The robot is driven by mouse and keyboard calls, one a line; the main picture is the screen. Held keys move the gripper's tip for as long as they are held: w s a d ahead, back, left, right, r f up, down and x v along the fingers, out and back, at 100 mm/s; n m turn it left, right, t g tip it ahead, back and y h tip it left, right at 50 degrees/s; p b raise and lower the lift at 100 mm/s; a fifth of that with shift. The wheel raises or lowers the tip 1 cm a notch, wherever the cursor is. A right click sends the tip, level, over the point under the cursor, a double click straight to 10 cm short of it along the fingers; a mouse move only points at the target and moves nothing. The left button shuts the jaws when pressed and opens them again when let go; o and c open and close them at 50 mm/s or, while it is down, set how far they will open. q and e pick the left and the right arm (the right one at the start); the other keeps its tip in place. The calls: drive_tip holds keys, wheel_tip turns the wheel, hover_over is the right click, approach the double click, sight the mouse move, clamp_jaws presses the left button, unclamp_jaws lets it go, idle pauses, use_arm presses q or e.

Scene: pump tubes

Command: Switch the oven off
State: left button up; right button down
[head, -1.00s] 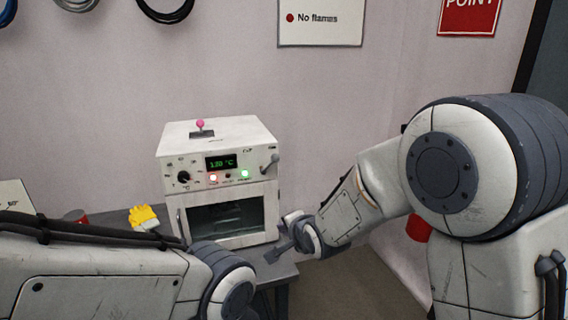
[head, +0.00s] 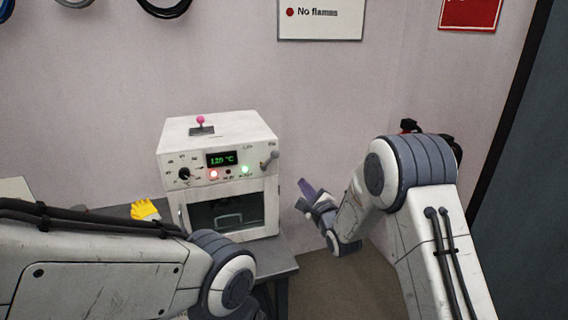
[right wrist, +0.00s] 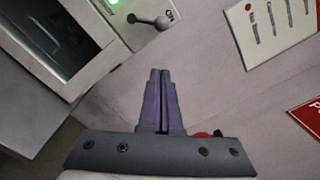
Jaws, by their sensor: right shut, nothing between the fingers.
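The white oven (head: 178,222) stands on a grey table in the head view. Its green display (head: 221,159) reads about 120 °C, and a red and a green lamp are lit below it. A grey lever switch (head: 269,160) sits at the right end of the panel. It also shows in the right wrist view (right wrist: 150,21), near an "ON" mark. My right gripper (head: 304,187) is shut and empty, right of the oven and apart from it. Its purple fingers show in the right wrist view (right wrist: 158,75), below the lever. My left arm shows, but its gripper is out of sight.
A pink-knobbed stick (head: 200,121) stands on the oven's top. A black dial (head: 184,173) is on the panel's left. A yellow glove (head: 145,209) lies on the table (head: 277,265) left of the oven. The space between the oven and my right arm is clear.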

drive_tip(key=p, duration=0.3)
approach(275, 154)
drive_tip(key=w+d+f, duration=0.3)
drive_tip(key=w, duration=0.1)
drive_tip(key=w+a+p, duration=0.1)
drive_tip(key=w+a+r+p, duration=0.1)
drive_tip(key=w+a, duration=0.1)
drive_tip(key=shift+a+r, duration=0.1)
drive_tip(key=shift+a, duration=0.1)
